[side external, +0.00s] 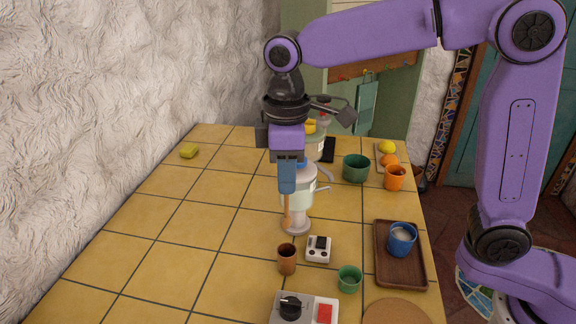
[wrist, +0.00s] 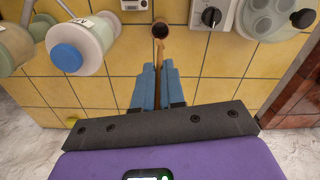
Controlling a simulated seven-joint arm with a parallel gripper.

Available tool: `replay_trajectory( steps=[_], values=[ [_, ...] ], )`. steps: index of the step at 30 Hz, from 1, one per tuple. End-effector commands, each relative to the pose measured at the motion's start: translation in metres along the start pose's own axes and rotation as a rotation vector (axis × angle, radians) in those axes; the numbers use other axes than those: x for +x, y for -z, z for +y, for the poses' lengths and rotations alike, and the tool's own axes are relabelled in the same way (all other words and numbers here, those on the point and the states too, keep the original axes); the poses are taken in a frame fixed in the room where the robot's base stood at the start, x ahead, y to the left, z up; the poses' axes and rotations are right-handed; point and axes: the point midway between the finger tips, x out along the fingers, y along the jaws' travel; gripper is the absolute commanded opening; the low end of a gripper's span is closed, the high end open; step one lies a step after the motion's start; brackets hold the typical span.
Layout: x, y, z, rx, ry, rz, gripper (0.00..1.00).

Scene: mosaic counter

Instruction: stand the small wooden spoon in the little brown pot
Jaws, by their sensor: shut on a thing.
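The little brown pot (side external: 287,260) stands upright on the yellow tiles, near the front middle in the side view. In the wrist view its dark opening (wrist: 160,30) shows at top centre. My gripper (side external: 287,188) is shut on the small wooden spoon (side external: 287,212), which hangs roughly upright from the blue fingers. The spoon's lower end shows above the pot's rim in the side view, with a gap between. In the wrist view the spoon (wrist: 160,54) reaches from between the fingertips (wrist: 158,66) toward the pot's opening.
A white dispenser (side external: 297,205) stands close behind the spoon. A small white device (side external: 318,248), a green cup (side external: 349,279) and a knobbed control box (side external: 304,308) are near the pot. A wooden tray (side external: 413,273) holds a blue mug (side external: 401,240). The left tiles are mostly clear.

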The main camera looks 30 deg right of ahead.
Motion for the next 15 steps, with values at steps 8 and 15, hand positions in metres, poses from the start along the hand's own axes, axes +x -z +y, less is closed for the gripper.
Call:
replay_trajectory(
  steps=[8, 15],
  values=[
    [0.02, 0.0, 0.0, 0.001, 0.001, -0.001, 0.0],
    [0.036, 0.0, 0.0, 0.001, 0.001, -0.001, 0.0]
  ],
)
